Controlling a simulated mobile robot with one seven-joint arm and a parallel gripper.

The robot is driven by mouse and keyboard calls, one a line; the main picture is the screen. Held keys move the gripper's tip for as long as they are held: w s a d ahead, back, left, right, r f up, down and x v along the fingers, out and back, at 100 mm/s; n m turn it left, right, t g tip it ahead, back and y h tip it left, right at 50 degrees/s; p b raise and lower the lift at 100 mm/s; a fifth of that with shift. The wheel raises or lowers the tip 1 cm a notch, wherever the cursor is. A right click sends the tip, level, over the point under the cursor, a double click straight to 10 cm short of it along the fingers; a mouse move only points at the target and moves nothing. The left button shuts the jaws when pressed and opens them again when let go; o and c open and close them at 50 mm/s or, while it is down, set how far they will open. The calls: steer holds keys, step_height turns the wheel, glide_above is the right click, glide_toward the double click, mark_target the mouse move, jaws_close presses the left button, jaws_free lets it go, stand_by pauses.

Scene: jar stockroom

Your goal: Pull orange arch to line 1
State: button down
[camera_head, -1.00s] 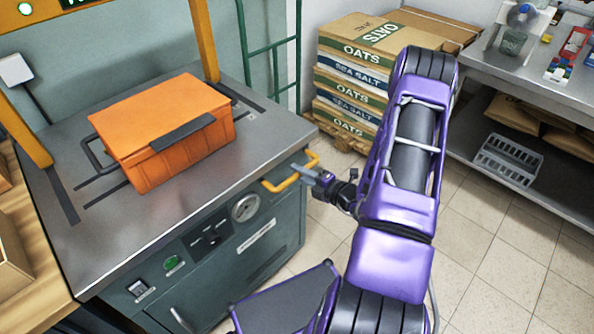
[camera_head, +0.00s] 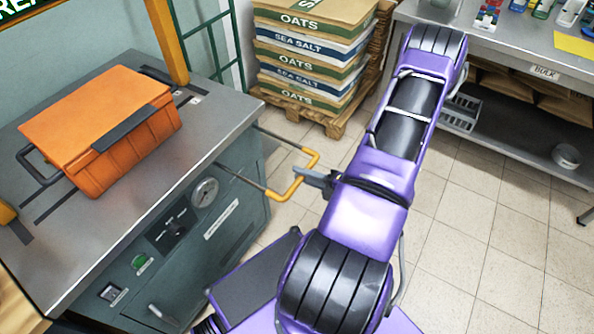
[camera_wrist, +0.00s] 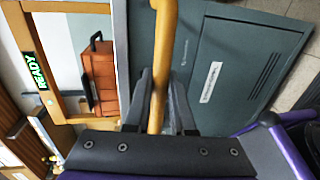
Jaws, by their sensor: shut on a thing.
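The orange arch (camera_head: 284,192) is a yellow-orange U-shaped handle on two thin dark rods. The rods reach out of the front of the green-grey machine (camera_head: 205,222), so the arch stands well clear of that face. My gripper (camera_head: 308,177) is shut on the arch's crossbar. In the wrist view the bar (camera_wrist: 161,70) runs between my two dark fingers (camera_wrist: 160,98). I cannot make out any numbered line on the rods.
An orange crate (camera_head: 128,150) with dark handles sits on the machine's metal top, under a yellow frame (camera_head: 166,40). A pallet (camera_head: 335,124) of oats and sea salt sacks stands behind. A steel bench (camera_head: 500,50) is at right. The tiled floor between is open.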

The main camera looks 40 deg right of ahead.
steer(key=c, duration=0.8)
jaws_free()
steer(key=shift+o, duration=0.2)
steer(key=v, duration=1.7)
steer(key=shift+s+p, duration=0.2)
steer(key=shift+p, duration=0.15)
